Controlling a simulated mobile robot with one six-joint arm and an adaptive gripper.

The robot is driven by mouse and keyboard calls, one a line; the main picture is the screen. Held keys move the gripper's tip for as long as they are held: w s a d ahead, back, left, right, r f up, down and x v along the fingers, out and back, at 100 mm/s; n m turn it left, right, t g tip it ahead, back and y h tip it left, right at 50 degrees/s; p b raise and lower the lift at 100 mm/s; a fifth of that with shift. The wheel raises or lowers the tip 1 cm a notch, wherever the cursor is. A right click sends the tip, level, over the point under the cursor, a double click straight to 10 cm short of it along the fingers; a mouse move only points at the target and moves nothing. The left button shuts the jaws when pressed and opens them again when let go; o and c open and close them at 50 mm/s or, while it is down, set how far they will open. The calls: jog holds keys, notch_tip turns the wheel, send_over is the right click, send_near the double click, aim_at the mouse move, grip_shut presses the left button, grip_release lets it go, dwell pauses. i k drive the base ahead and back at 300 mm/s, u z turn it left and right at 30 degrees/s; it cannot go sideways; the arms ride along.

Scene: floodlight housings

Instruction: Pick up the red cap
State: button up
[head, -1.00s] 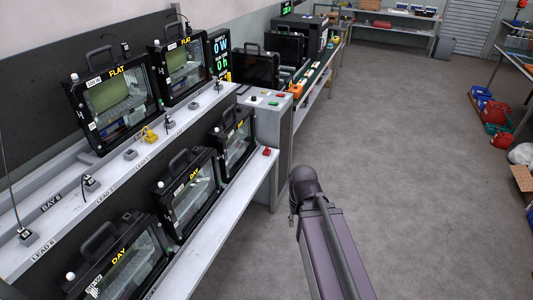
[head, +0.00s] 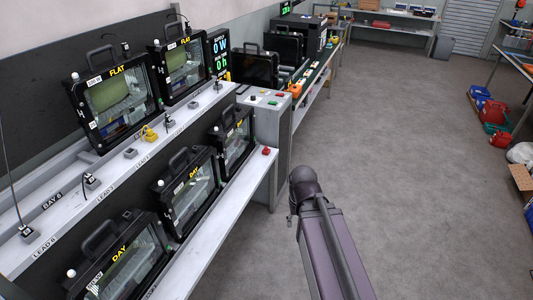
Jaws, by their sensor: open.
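A small red piece (head: 266,151), which looks like the red cap, lies at the far right end of the lower white shelf (head: 225,207), near its front edge. It is small in the head view, so its exact shape is hard to tell. A second small red spot (head: 281,94) shows on top of the grey cabinet (head: 272,125) and may be a button. My arm reaches up from the bottom of the picture, right of the shelf and well apart from the red piece. My gripper cannot be made out in this view.
Black floodlight housings stand on the upper shelf, such as one marked FLAT (head: 115,98), and on the lower shelf, such as one marked DAY (head: 122,262). A yellow piece (head: 149,133) and lead plugs lie on the upper shelf. The grey floor (head: 415,150) is open to the right.

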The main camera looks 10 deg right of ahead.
aim_at(265, 151)
jog(key=k, duration=0.6)
jog(key=z, duration=0.35)
jog(key=i, duration=0.55)
jog(key=z, duration=0.75)
jog(key=i, duration=1.45)
jog(key=u, duration=0.5)
jog(key=i, duration=0.75)
jog(key=u, duration=0.35)
